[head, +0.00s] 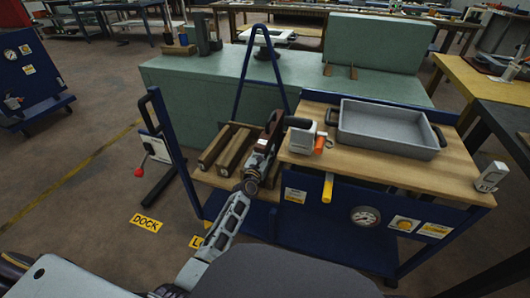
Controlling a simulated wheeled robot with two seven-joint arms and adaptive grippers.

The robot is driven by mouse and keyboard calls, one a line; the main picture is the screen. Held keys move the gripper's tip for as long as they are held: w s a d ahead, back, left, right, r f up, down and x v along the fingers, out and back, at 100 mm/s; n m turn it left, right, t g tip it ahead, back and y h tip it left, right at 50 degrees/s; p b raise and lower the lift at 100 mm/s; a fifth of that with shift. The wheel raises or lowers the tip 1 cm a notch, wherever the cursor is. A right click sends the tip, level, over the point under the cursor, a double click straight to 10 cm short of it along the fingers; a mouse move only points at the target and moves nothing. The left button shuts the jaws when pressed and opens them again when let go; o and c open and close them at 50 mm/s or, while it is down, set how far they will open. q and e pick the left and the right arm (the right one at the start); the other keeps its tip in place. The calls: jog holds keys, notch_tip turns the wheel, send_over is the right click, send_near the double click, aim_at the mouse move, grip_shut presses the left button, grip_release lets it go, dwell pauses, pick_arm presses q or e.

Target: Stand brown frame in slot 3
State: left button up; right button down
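My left gripper (270,138) reaches up from the bottom of the head view to the left edge of the cart's wooden top. Its fingers overlap a dark reddish-brown piece there, and I cannot tell whether they are closed on it. No whole brown frame can be made out. A wooden rack (212,149) with long raised bars and gaps between them sits on the lower left deck of the cart, just left of the gripper. No slot numbers are readable. My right gripper is out of view.
A grey tray (388,124) fills much of the cart top (400,168). A white device (302,139) and an orange item (319,145) stand close right of my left gripper. A blue A-shaped bar (243,75) rises behind it. A green bench (190,90) stands beyond.

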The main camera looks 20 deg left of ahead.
pick_arm(q)
jog(key=shift+o, duration=1.2)
jog(key=shift+s, duration=0.15)
jog(key=s+p, duration=0.2)
jog(key=s, duration=0.9)
jog(key=shift+s+a, duration=0.2)
jog(key=shift+s, duration=0.15)
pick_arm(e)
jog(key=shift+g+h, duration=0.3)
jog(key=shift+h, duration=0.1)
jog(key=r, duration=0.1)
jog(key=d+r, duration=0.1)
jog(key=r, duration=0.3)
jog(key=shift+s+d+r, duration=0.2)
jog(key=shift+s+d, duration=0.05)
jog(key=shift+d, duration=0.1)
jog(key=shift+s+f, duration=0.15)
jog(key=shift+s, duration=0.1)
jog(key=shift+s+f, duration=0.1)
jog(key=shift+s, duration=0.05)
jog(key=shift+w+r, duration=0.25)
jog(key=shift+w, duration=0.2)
